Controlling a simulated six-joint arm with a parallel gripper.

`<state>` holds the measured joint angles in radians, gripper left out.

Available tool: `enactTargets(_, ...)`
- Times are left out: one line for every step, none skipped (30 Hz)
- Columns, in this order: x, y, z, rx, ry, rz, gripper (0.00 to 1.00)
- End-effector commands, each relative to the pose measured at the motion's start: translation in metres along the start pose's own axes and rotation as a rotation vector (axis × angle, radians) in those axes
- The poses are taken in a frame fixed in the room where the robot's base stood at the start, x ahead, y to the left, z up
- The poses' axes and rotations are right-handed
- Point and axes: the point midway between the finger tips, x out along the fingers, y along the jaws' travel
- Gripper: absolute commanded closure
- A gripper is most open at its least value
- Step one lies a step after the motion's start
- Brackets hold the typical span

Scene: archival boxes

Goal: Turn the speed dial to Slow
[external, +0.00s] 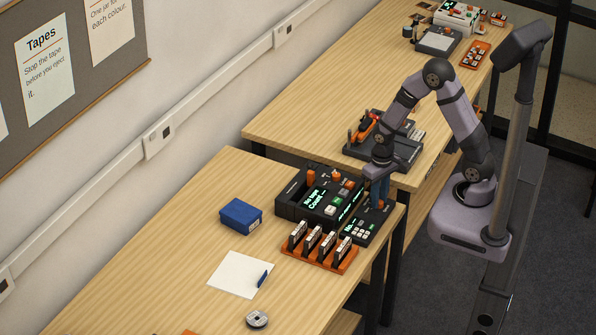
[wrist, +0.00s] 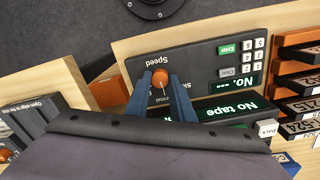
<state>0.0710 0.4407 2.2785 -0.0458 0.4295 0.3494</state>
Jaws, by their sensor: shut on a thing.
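The speed dial (wrist: 160,78) is a small orange knob beside the word "Speed" on a dark control panel (wrist: 205,68) in the wrist view. My gripper (wrist: 161,84) has its two blue fingers on either side of the dial and is shut on it. Part of a printed label shows by the right finger; the rest is hidden. I cannot tell which setting the dial points at. In the external view my gripper (external: 379,192) reaches down to the panel at the table's right edge.
The tape machine (external: 318,200), its display reading "No tape", stands left of the panel. An orange rack (external: 320,255) of tapes stands in front. A blue box (external: 241,216) and white paper (external: 238,275) lie further left. Another device (external: 385,150) stands behind on the far table.

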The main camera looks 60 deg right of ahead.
Motion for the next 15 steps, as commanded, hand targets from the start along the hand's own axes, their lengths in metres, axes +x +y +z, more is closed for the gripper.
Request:
enactTargets(-0.0016, -0.0001, -0.0001, -0.032, 0.001, 0.000, 1.00)
enactTargets(-0.0017, -0.0001, -0.0001, -0.052, 0.001, 0.000, 1.00)
enactTargets(-0.0019, -0.0001, 0.0000, -0.082, 0.001, 0.000, 1.00)
enactTargets(-0.0020, -0.0002, 0.0000, -0.106, 0.002, 0.000, 1.00)
enactTargets(-0.0021, -0.0002, -0.0001, -0.131, 0.003, 0.000, 1.00)
enactTargets(-0.0022, -0.0003, -0.0002, -0.166, 0.004, 0.000, 1.00)
enactTargets(-0.0023, -0.0004, -0.0002, -0.194, 0.005, 0.000, 1.00)
enactTargets(-0.0023, -0.0004, -0.0002, -0.221, 0.005, 0.000, 1.00)
enactTargets(-0.0023, -0.0004, 0.0000, -0.259, 0.005, 0.000, 1.00)
enactTargets(-0.0023, -0.0004, 0.0001, -0.288, 0.005, 0.001, 1.00)
enactTargets(-0.0023, -0.0004, 0.0002, -0.316, 0.006, 0.001, 1.00)
enactTargets(-0.0024, -0.0005, 0.0001, -0.355, 0.007, 0.001, 1.00)
enactTargets(-0.0025, -0.0006, 0.0000, -0.383, 0.008, 0.000, 1.00)
enactTargets(-0.0026, -0.0007, -0.0001, -0.411, 0.009, 0.000, 1.00)
enactTargets(-0.0026, -0.0008, -0.0001, -0.448, 0.010, 0.000, 1.00)
